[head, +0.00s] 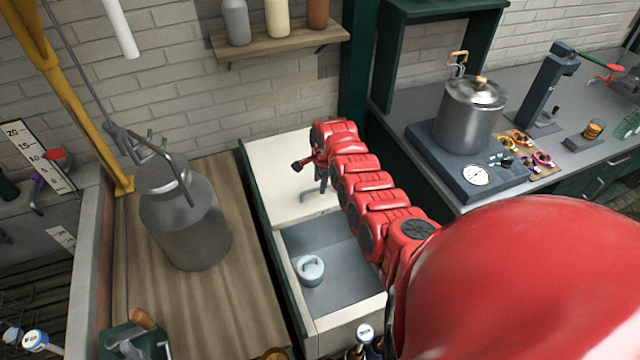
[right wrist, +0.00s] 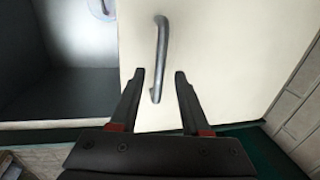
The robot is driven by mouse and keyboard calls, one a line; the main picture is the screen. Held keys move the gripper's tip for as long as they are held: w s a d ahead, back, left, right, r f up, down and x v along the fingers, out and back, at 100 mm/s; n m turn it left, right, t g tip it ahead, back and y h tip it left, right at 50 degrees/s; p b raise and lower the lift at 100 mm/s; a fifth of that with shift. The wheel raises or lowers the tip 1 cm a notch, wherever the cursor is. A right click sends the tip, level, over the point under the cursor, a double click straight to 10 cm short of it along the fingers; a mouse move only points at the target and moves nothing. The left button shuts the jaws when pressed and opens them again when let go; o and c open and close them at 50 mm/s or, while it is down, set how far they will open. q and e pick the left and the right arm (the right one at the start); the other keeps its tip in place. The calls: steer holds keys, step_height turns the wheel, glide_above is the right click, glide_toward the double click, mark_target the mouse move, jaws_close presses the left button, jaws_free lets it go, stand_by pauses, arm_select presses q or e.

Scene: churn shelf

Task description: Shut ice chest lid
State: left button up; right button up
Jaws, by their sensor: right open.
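The ice chest (head: 350,322) stands in the middle of the head view. Its cream lid (head: 268,180) lies flat over the far part, and the near part is open, with a grey interior. A grey bar handle (head: 303,199) is on the lid. My right gripper (head: 322,178) is over the lid near this handle. In the right wrist view the open fingers (right wrist: 160,75) point at the handle (right wrist: 162,45), whose lower end shows between the tips. I cannot tell whether they touch it. My left gripper is out of view.
A large metal milk can (head: 185,220) stands on the wooden top to the left. A counter with a steel pot (head: 468,118) is at the right. A brick wall is behind.

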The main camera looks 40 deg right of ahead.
steer(key=shift+w+d+f, duration=0.1)
steer(key=shift+f, duration=0.7)
jaws_close()
stand_by(1.1)
